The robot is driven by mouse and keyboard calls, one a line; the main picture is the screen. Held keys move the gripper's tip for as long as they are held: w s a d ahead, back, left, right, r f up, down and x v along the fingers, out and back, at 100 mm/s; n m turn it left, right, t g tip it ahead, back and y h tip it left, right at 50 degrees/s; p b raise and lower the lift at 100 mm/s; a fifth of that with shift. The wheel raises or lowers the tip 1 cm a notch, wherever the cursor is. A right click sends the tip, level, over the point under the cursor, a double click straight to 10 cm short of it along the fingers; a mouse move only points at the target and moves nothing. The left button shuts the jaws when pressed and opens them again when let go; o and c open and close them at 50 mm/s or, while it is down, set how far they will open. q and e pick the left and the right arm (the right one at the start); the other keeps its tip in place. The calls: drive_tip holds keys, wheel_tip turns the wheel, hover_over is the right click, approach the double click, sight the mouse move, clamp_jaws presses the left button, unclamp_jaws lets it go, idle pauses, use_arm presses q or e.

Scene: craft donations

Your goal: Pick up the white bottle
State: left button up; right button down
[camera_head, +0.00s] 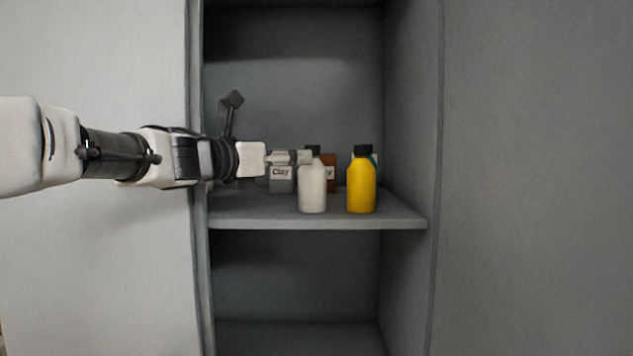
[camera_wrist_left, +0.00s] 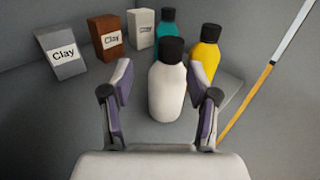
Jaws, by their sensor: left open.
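The white bottle (camera_head: 312,193) with a black cap stands upright near the front edge of the cabinet shelf. In the left wrist view the white bottle (camera_wrist_left: 168,92) stands between the two spread fingers. My left gripper (camera_head: 290,157) comes in from the left at the height of the bottle's upper part and covers some of it. In the left wrist view my left gripper (camera_wrist_left: 162,105) is open, with one finger on each side of the bottle. I cannot tell whether either finger touches it. My right gripper is not in view.
A yellow bottle (camera_head: 361,192) stands just right of the white one, with a teal bottle (camera_wrist_left: 167,28) behind. Grey (camera_wrist_left: 63,52), brown (camera_wrist_left: 108,38) and white (camera_wrist_left: 141,28) clay boxes stand at the back. The shelf (camera_head: 255,212) has cabinet walls on both sides.

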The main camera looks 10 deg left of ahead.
sight(311, 146)
use_arm(q)
drive_tip(key=shift+s+d+r+p, duration=0.2)
drive_tip(key=shift+d+r+p, duration=0.15)
drive_tip(key=shift+d+r, duration=0.1)
drive_tip(key=shift+s+d+r+p, duration=0.2)
drive_tip(key=shift+d+r+p, duration=0.15)
drive_tip(key=shift+d+r, duration=0.1)
drive_tip(key=shift+p+x, duration=0.6)
drive_tip(key=shift+x, duration=0.35)
drive_tip(key=w, duration=0.1)
drive_tip(key=w+f, duration=0.1)
drive_tip(key=w+d, duration=0.1)
drive_tip(key=shift+w+f, duration=0.4)
drive_tip(key=shift+s, duration=0.25)
drive_tip(key=shift+s+a+r, duration=0.1)
drive_tip(key=shift+s+r, duration=0.25)
drive_tip(key=c, duration=0.5)
drive_tip(key=shift+s+r, duration=0.1)
drive_tip(key=shift+s, duration=0.1)
drive_tip(key=c, duration=0.6)
drive_tip(key=shift+w, duration=0.3)
clamp_jaws()
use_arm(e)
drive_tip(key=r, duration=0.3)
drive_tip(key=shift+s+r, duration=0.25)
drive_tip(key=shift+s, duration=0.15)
